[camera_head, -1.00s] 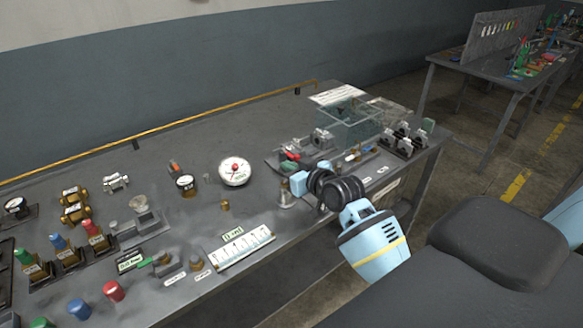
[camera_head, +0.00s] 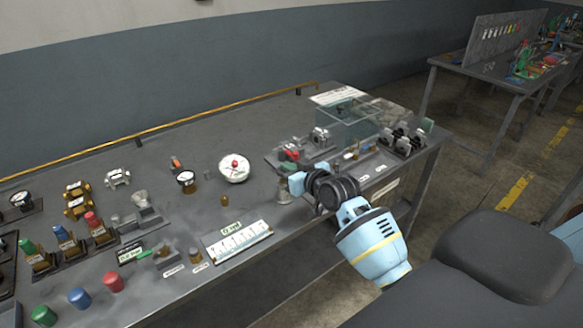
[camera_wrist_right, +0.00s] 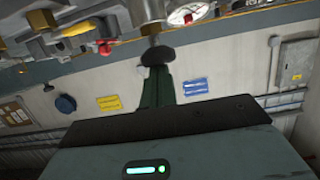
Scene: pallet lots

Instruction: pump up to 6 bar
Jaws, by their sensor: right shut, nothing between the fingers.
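A white round gauge dial (camera_head: 234,168) with a red centre lies on the bench; its reading is too small to make out. A smaller dark-rimmed gauge (camera_head: 187,181) stands to its left. My right gripper (camera_head: 297,184) is over the bench's front part, right of the white gauge. A small metal fitting (camera_head: 284,194) stands beside its fingertips. In the right wrist view, my right gripper's green fingers (camera_wrist_right: 157,76) are together and empty. A dark round knob (camera_wrist_right: 157,56) on a metal stem is just beyond their tips; I cannot tell whether they touch. My left gripper is out of view.
A clear box (camera_head: 347,125) and black-and-silver clamps (camera_head: 402,140) stand at the bench's right end. A white scale plate (camera_head: 238,240) lies at the front edge. Coloured caps (camera_head: 113,282) and valves (camera_head: 95,226) crowd the left. The bench's back middle is clear.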

